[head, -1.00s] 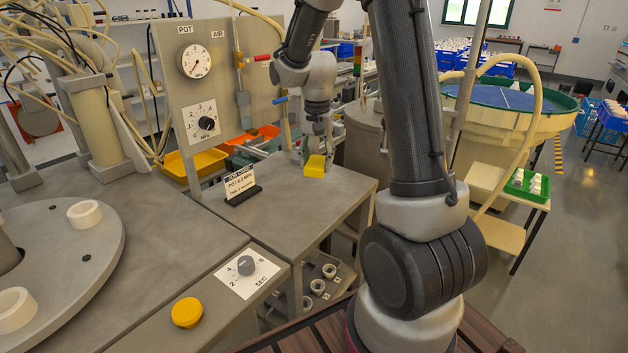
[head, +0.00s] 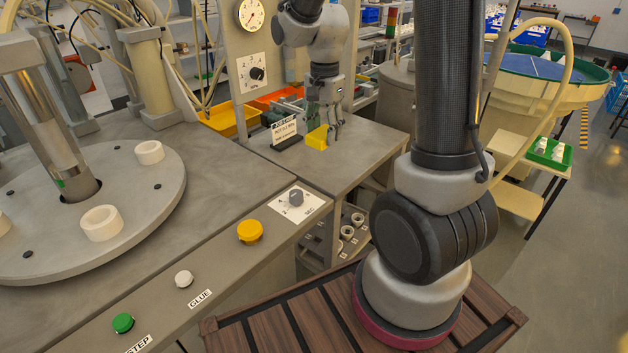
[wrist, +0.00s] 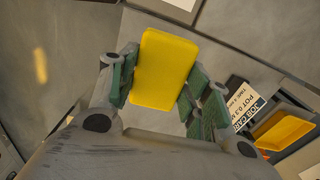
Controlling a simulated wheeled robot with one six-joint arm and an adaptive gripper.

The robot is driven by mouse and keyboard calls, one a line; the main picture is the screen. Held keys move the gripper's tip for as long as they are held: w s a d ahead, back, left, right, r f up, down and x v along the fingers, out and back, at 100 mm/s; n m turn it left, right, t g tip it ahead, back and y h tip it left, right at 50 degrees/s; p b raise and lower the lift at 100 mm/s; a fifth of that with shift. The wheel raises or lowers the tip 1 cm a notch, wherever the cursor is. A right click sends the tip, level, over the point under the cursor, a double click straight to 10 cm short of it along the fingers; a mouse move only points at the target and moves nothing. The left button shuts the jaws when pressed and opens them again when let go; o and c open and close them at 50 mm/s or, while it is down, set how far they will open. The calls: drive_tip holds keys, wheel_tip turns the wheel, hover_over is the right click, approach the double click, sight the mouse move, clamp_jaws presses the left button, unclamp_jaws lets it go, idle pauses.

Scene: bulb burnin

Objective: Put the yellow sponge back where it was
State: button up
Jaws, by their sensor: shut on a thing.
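The yellow sponge (head: 318,138) is at the bench top (head: 345,158), just right of the job card (head: 285,130). My gripper (head: 330,132) points down at it from the far side of the bench. In the wrist view, the sponge (wrist: 165,68) lies between the green finger pads of my gripper (wrist: 160,85), which is shut on it. I cannot tell whether the sponge touches the bench or hangs just above it. The job card (wrist: 240,103) also shows right of the fingers in the wrist view.
A yellow bin (head: 232,120) stands behind the job card. A timer dial (head: 296,198) and yellow button (head: 250,231) are on the near panel. A turntable with white rings (head: 102,222) fills the left. Bench space in front of the sponge is clear.

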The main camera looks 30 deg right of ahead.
sight(323, 174)
drive_tip(key=shift+f, duration=0.1)
drive_tip(key=shift+m, duration=0.3)
wheel_tip(323, 174, down, 10)
drive_tip(key=shift+r, duration=0.1)
drive_tip(key=o, duration=1)
wheel_tip(323, 174, up, 12)
drive_tip(key=shift+f, duration=0.1)
drive_tip(key=s+r+n+t, duration=0.1)
drive_tip(key=s+r+n, duration=0.2)
drive_tip(key=s, duration=0.3)
drive_tip(key=s+d+r+n+t, duration=0.1)
drive_tip(key=s+r+n, duration=0.3)
drive_tip(key=s+n, duration=0.2)
drive_tip(key=s+r+n+t, duration=0.2)
drive_tip(key=s+r+n, duration=0.2)
drive_tip(key=s, duration=0.3)
drive_tip(key=shift+s+d+r+n, duration=0.15)
drive_tip(key=shift+s+d+n, duration=0.15)
drive_tip(key=shift+d, duration=0.05)
